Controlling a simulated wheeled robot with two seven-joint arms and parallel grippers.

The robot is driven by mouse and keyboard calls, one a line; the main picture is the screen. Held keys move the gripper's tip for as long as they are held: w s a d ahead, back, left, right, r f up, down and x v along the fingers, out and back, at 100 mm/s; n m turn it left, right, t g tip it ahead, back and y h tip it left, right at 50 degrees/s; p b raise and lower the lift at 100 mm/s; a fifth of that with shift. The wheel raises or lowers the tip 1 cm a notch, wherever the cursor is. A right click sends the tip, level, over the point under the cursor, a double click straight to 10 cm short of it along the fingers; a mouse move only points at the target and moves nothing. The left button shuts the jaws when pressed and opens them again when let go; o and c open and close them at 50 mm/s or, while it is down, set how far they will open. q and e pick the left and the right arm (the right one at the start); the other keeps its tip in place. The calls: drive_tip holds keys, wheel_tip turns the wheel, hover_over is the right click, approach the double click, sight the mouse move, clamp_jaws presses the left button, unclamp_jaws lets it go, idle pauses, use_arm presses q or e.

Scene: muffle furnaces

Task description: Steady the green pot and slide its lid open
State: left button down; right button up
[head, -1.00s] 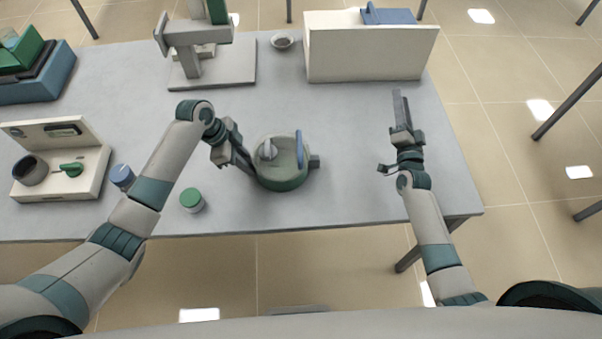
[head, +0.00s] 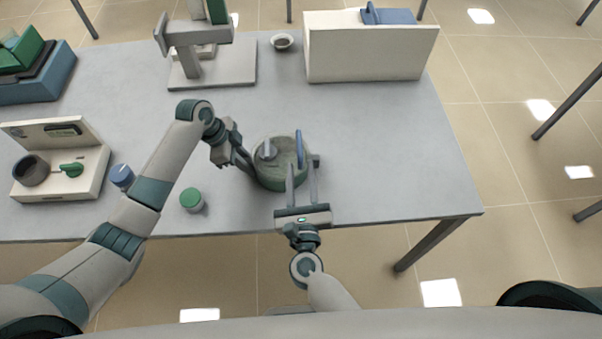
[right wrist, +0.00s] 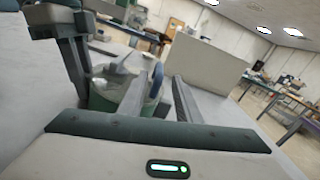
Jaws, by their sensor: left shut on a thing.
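The green pot (head: 268,178) stands upright on the table, with a grey-green lid (head: 280,150) on top. The lid carries a grey knob and an upright blue handle (head: 299,148). My left gripper (head: 248,166) is shut at the pot's left side, on its side grip, which the fingers mostly hide. My right gripper (head: 302,170) is open at the pot's front right, its two fingers pointing away from me on either side of the line to the blue handle. In the right wrist view the pot (right wrist: 103,100) and blue handle (right wrist: 156,80) show between and behind the fingers.
A green-capped jar (head: 191,200) and a blue-capped jar (head: 121,177) stand left of the pot. A beige device (head: 90,180) is at the far left. A press-like stand (head: 215,75), a small bowl (head: 282,41) and a white box (head: 370,50) stand behind. The table's right side is clear.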

sight(300, 132)
drive_tip(key=shift+s+f, duration=0.15)
idle(0.3)
drive_tip(key=shift+w+d, duration=0.1)
drive_tip(key=shift+w, duration=5.95)
clamp_jaws()
drive_tip(key=shift+d, duration=0.2)
